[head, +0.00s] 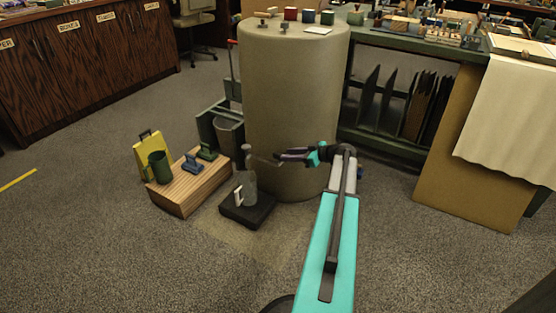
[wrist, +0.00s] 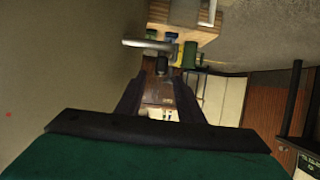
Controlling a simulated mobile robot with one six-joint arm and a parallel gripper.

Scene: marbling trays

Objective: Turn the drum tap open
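The drum (head: 292,95) is a large grey-beige cylinder standing on the floor. Its tap (head: 262,158) shows as a small grey lever low on the drum's left front. My gripper (head: 279,156) is beside the drum, level with the tap and pointing left at it. In the wrist view, the tap's grey bar (wrist: 148,44) lies crosswise just beyond my fingertips (wrist: 160,80), with a dark part below it. The two fingers are apart, with nothing clearly held between them. I cannot tell whether they touch the tap.
A grey jug (head: 248,187) stands on a black base (head: 240,212) below the tap. A grey bin (head: 229,132) stands behind. Small pots sit on the drum top.

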